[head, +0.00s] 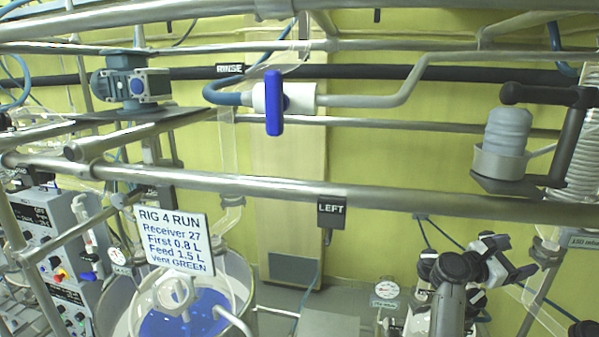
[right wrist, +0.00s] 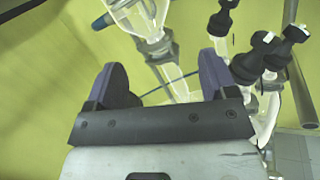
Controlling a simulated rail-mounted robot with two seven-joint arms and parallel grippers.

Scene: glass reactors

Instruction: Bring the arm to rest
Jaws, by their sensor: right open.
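My right arm rises at the lower right of the head view. Its right gripper (head: 515,256) is below the long steel rail (head: 400,203) and in front of the yellow-green wall, apart from the rail. In the right wrist view the gripper (right wrist: 161,78) shows two dark fingers standing wide apart, with nothing held between them. Glass piping (right wrist: 150,22) with a metal clamp is visible beyond the fingers. My left gripper is not in view.
A blue-handled RINSE valve (head: 273,103) sits on the upper pipe. A sign reading RIG 4 RUN (head: 172,243) hangs before a glass vessel with blue contents. A grey canister (head: 507,132) stands in a holder at the right. Black-capped glass fittings (right wrist: 262,48) are close right of the fingers.

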